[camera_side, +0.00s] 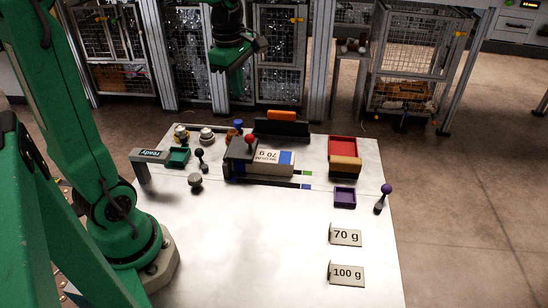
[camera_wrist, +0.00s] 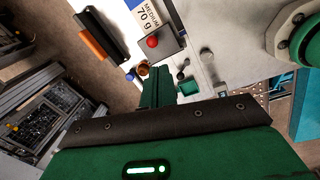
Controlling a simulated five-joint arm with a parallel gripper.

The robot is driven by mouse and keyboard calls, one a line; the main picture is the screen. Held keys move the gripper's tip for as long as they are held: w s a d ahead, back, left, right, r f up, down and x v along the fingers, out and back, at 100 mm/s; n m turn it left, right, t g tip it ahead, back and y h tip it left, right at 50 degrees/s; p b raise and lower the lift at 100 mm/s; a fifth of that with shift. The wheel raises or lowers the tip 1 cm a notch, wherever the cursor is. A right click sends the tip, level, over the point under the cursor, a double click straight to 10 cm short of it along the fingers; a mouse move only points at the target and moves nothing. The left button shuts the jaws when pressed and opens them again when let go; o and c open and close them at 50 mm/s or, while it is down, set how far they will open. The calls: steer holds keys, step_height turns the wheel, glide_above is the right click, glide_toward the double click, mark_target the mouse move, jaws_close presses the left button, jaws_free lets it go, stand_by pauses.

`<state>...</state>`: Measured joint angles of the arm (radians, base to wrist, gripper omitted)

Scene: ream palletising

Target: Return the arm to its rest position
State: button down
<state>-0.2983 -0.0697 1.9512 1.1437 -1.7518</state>
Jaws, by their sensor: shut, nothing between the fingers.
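My gripper (camera_side: 236,84) hangs at the top of the side view, beyond the far edge of the table and well above it. Its green fingers are together with nothing between them; they also show in the wrist view (camera_wrist: 157,88). A white ream labelled 70 g (camera_side: 268,158) lies in a dark holder (camera_side: 240,150) with a red ball knob (camera_side: 250,139) on the table (camera_side: 270,240). The ream shows at the top of the wrist view (camera_wrist: 152,10), apart from my fingers.
Signs reading 70 g (camera_side: 346,236) and 100 g (camera_side: 346,274) stand at the table's right. A red tray (camera_side: 342,145), a purple tray (camera_side: 345,195) and a purple-topped peg (camera_side: 383,198) stand near them. A "ready" post (camera_side: 143,168) stands left. Mesh cages (camera_side: 280,50) stand behind. The front table is bare.

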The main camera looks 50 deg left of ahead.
steer(key=s+d+m+t, duration=0.2)
steer(key=s+d+m, duration=0.3)
steer(key=m, duration=0.6)
steer(key=s+d+m+t, duration=0.2)
steer(key=s+d+m, duration=0.3)
steer(key=m, duration=0.7)
steer(key=shift+s+d+f, duration=0.3)
steer(key=shift+s, duration=0.75)
